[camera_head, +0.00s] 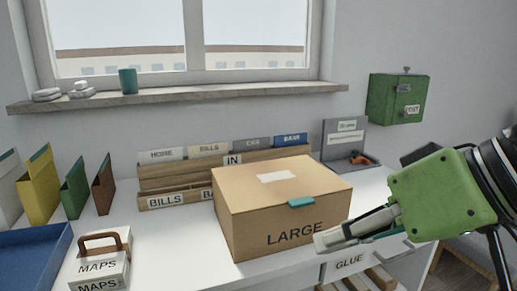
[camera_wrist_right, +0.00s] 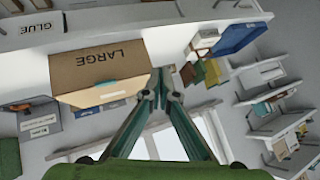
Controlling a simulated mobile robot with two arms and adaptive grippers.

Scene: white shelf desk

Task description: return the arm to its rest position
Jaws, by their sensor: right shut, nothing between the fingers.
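My right gripper (camera_head: 330,236) comes in from the right with its green housing and is shut and empty. Its fingertips are in front of the right part of a cardboard box marked LARGE (camera_head: 244,222); I cannot tell if they touch it. In the right wrist view the closed fingers (camera_wrist_right: 158,82) meet at the tips, beside the LARGE box (camera_wrist_right: 90,72). The box is closed, with a white label and a teal tab on it. My left gripper is not in view.
A wooden sorter (camera_head: 160,181) with folders stands behind the box. A MAPS box (camera_head: 100,268), a blue tray (camera_head: 35,262) and upright folders (camera_head: 38,191) are at left. A green POST box (camera_head: 397,100) hangs on the wall. A GLUE drawer (camera_head: 349,262) is below the gripper.

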